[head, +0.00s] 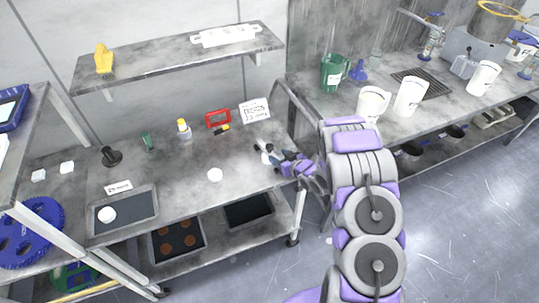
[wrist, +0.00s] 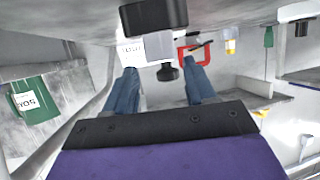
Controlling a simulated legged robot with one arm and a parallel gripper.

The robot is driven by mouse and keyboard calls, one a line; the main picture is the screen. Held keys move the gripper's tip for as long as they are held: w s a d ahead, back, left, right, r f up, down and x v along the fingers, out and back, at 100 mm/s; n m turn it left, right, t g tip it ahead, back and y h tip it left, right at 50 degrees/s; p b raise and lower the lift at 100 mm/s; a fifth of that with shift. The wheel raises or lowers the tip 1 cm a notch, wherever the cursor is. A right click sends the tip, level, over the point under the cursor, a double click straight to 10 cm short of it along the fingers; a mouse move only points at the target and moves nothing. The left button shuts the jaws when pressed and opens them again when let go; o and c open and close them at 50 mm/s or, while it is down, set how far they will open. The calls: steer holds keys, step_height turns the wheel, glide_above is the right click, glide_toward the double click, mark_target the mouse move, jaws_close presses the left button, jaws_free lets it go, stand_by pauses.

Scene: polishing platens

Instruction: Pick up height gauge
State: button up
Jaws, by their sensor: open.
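What looks like the height gauge, with a black block-shaped base (wrist: 153,18), a pale middle and a round black knob, shows in the wrist view, which is upside down. Its knob (wrist: 167,73) appears between my two blue fingertips. My gripper (wrist: 161,70) is open, with one finger on each side and a gap showing beside the knob. In the head view my gripper (head: 274,158) is low over the right end of the bench. The gauge is partly hidden there and hard to make out.
The grey bench (head: 180,187) holds a white sign (head: 254,111), a red frame (head: 218,118), a yellow-capped bottle (head: 184,129), a white puck (head: 215,175) and a black stand (head: 111,157). A shelf (head: 150,66) hangs above. A second counter (head: 440,107) stands right.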

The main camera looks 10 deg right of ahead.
mark_target(271, 153)
steer(key=x, duration=0.2)
steer(key=b+x, duration=0.1)
steer(key=x, duration=0.2)
steer(key=shift+s+a, duration=0.2)
steer(key=shift+a, duration=0.1)
jaws_close()
